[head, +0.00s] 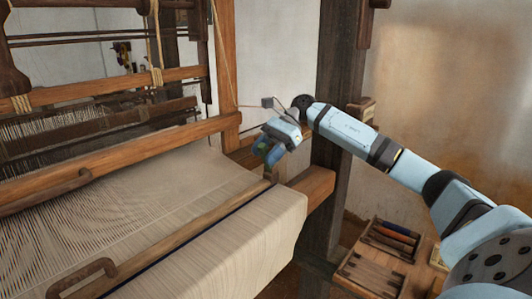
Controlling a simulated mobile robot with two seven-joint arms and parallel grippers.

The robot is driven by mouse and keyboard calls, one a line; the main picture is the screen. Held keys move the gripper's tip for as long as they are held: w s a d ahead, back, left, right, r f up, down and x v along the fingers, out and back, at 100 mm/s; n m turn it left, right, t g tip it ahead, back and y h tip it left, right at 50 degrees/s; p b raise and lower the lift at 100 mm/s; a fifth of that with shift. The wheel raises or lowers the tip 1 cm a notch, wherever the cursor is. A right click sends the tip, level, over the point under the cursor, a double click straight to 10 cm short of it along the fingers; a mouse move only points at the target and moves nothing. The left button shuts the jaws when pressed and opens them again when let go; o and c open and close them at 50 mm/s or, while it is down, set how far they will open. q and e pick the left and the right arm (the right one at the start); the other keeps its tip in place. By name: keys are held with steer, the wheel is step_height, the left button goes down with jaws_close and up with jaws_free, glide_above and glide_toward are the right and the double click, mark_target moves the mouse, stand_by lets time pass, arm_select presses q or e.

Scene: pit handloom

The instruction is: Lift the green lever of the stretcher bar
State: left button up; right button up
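The stretcher bar (190,229) is a long wooden bar lying diagonally across the pale cloth (255,226). Its far right end has a small upright brown piece. My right gripper (268,158) is just above that end, pointing down. Its blue and green fingertips are small in the picture, and I cannot tell whether they are apart or touch anything. I cannot make out a separate green lever; it may be hidden by the fingers or too small to see. My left gripper is out of view.
The wooden loom frame (228,60) and its beater (120,160) stand left of my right gripper. A dark post (338,60) rises behind my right arm. A tray with coloured sticks (391,236) is at lower right.

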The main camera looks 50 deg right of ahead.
step_height(320, 180, up, 20)
steer(key=p, duration=0.1)
stand_by(0.5)
